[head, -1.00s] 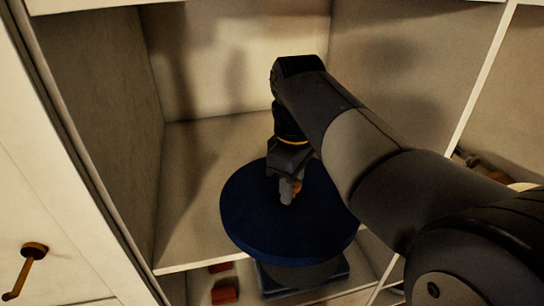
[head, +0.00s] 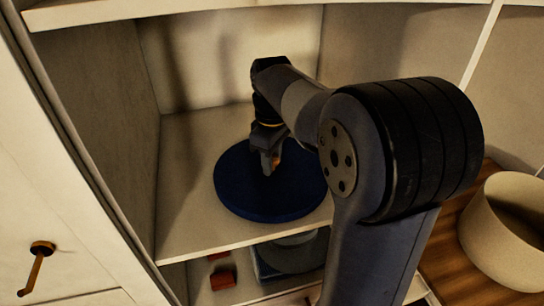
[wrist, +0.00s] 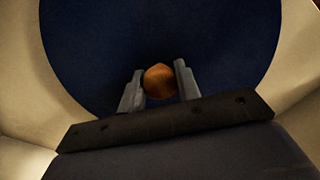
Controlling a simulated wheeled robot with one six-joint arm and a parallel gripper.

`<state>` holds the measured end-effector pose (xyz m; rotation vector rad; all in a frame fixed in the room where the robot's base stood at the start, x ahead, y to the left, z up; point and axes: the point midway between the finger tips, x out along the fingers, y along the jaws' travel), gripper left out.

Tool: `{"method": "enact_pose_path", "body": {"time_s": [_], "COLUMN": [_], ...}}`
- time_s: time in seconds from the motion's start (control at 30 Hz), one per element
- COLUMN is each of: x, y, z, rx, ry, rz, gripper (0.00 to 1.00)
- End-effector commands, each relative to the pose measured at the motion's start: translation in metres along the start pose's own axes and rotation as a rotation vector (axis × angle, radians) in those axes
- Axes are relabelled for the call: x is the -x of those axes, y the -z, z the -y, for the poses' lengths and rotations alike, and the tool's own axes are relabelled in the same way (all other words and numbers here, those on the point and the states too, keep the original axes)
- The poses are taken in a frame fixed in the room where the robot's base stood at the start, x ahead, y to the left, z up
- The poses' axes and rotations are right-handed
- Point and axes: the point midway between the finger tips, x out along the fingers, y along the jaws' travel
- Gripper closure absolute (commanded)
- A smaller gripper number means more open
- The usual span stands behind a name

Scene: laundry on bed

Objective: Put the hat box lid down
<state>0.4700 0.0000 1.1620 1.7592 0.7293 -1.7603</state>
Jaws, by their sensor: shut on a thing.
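The hat box lid (head: 240,187) is a round dark blue disc with an orange-brown knob on top. In the head view it is level, over the cream shelf (head: 185,215) of an open compartment. Whether it touches the shelf I cannot tell. My gripper (head: 269,170) points down at the middle of the lid and is shut on its knob. In the wrist view the knob (wrist: 160,82) sits between the two grey fingers, with the blue lid (wrist: 215,40) filling the picture behind it. My arm hides the lid's right edge.
Below the shelf are a red block (head: 223,280) and a round grey thing on a blue one (head: 290,262), partly hidden. A cabinet front with an orange-brown handle (head: 40,262) is at left. The shelf is clear left of the lid.

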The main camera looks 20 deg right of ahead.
Motion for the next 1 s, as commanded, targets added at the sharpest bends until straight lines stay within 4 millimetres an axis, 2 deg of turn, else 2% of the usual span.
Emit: {"method": "enact_pose_path", "body": {"time_s": [0.33, 0.37, 0.6, 0.87, 1.0], "x": [-0.004, -0.004, -0.003, -0.001, 0.011], "y": [0.0, 0.0, 0.0, 0.0, 0.001], "z": [0.0, 0.0, 0.0, 0.0, -0.001], "rx": [0.0, 0.0, 0.0, 0.0, 0.0], "ry": [0.0, 0.0, 0.0, -0.001, -0.003], "rz": [0.0, 0.0, 0.0, -0.001, -0.003], "gripper": [0.93, 0.67, 0.47, 0.47, 0.47]}}
